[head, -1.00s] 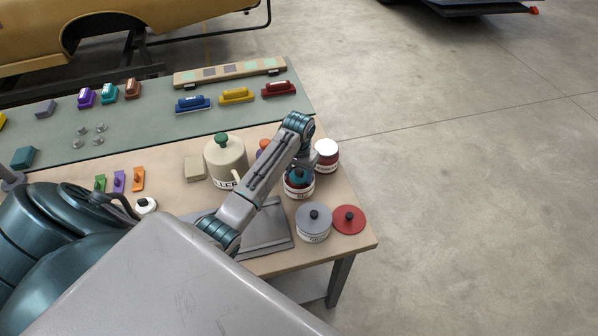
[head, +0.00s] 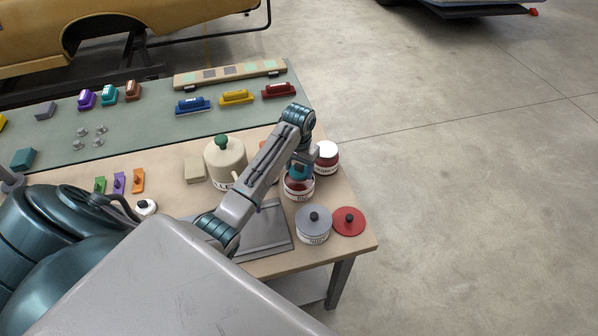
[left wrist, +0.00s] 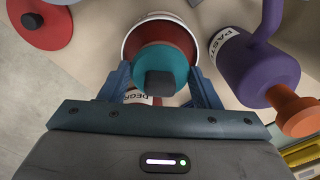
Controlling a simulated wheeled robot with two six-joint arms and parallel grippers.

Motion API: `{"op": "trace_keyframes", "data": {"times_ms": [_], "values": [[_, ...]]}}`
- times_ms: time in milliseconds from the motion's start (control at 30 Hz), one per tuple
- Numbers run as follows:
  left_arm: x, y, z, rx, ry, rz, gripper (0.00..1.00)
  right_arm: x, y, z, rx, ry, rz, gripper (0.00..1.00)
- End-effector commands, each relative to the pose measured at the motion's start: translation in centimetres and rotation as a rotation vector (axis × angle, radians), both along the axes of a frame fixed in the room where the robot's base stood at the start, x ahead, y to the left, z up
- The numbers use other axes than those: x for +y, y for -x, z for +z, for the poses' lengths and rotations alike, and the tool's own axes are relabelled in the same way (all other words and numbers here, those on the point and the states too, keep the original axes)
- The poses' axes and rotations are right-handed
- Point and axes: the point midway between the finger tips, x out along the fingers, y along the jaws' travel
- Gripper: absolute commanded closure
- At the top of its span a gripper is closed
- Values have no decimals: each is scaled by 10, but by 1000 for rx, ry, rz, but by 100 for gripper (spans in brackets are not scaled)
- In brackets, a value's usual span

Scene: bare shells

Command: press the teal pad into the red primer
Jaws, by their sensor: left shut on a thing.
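The teal pad (head: 298,169) is a round disc with a dark knob; it also shows in the left wrist view (left wrist: 175,58). My left gripper (left wrist: 160,74) is shut on the teal pad, with a finger at either side. The open primer can (head: 299,192) stands under the pad near the table's right end. Its dark red primer (head: 296,184) shows below the pad, which is over the can's mouth; the can's white rim (left wrist: 158,16) shows behind the pad in the left wrist view. The pad's underside is hidden. My right gripper is not in view.
A grey-lidded can (head: 313,228) and a red lid (head: 349,220) lie nearer the front edge. A white-topped can (head: 326,158) stands behind. A cream pot (head: 224,160) stands left of my forearm.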

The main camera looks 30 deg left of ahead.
Motion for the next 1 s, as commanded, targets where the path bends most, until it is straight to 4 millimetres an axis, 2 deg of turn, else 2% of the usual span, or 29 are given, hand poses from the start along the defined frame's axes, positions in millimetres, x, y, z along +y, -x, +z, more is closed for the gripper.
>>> {"op": "trace_keyframes", "data": {"times_ms": [433,1000], "values": [[0,0,34,-2,0,-1,61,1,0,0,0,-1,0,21],[0,0,37,-1,0,0,61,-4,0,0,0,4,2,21]]}}
